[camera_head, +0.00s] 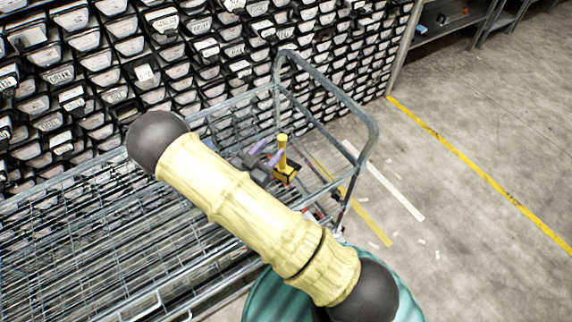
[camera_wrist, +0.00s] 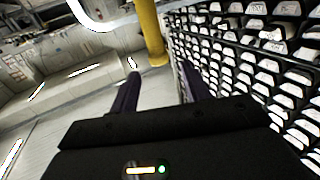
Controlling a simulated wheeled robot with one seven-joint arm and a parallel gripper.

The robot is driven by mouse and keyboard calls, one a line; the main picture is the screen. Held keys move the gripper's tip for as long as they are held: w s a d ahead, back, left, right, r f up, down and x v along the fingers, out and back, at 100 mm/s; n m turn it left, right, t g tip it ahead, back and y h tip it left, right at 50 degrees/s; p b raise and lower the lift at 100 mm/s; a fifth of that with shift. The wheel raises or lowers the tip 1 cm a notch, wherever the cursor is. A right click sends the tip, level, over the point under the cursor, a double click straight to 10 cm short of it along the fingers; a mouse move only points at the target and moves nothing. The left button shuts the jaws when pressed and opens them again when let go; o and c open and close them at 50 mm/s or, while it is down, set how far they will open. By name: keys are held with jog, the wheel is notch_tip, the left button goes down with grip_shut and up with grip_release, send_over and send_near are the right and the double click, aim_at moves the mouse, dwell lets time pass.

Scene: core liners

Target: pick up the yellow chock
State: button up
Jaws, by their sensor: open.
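The only separate yellow object I see, which seems to be the yellow chock (camera_head: 282,152), is a slim upright post with a wider yellow and dark foot. It stands at the right end of the wire cart in the head view. My gripper (camera_head: 270,152), with purple fingers, is just left of it and open. In the wrist view the yellow post (camera_wrist: 149,30) shows beyond the fingertips, roughly between their lines. The gap between the fingers (camera_wrist: 160,72) looks empty. My pale arm link hides part of the cart near the foot.
The grey wire cart (camera_head: 372,130) has a raised tube frame around its right end. A wall of labelled bins (camera_head: 120,45) stands close behind. A dark shelf (camera_head: 450,20) is at the upper right. Concrete floor with yellow and white lines is open at the right.

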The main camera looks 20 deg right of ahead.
aim_at(280, 140)
jog(key=p+x, duration=0.1)
jog(key=x, duration=0.3)
jog(key=shift+w, duration=0.1)
jog(key=shift+w+d+p, duration=0.2)
jog(key=shift+d+p, duration=0.25)
jog(key=shift+p, duration=0.1)
jog(key=p+x, duration=0.2)
jog(key=x, duration=0.1)
jog(key=shift+d+f, duration=0.1)
jog(key=shift+d, duration=0.05)
jog(key=shift+w+d+f, duration=0.15)
jog(key=shift+w+d, duration=0.2)
jog(key=shift+w, duration=0.05)
jog(key=shift+c, duration=0.2)
grip_shut()
